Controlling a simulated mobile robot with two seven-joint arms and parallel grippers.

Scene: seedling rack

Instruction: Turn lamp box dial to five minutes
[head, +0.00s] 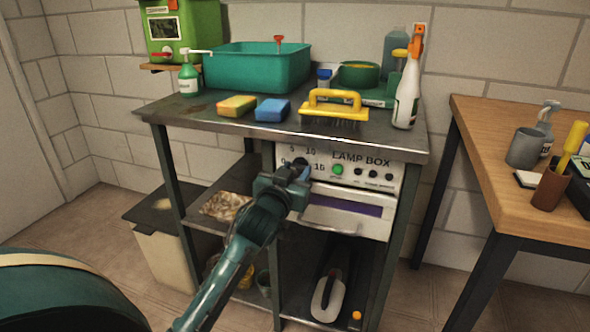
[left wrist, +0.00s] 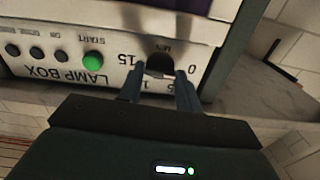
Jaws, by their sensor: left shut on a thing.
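The lamp box (head: 345,172) is a white unit under the table top, with a panel lettered LAMP BOX. Its dark dial (head: 301,162) sits at the panel's left, among the marks 0, 5, 10 and a partly covered one. My left gripper (head: 297,171) reaches up to the panel and is shut on the dial. In the left wrist view the panel appears upside down, and the fingers (left wrist: 162,85) stand either side of the dial (left wrist: 160,63). The dial's pointer is hidden, so its setting cannot be told. A green START button (left wrist: 93,61) is beside it. My right gripper is not in view.
On the table (head: 200,112) stand a teal basin (head: 255,70), two sponges, a yellow-handled brush (head: 335,105) and a spray bottle (head: 407,95). Several small dark knobs share the panel. A wooden table (head: 500,125) stands at right. A bin (head: 160,240) stands at lower left.

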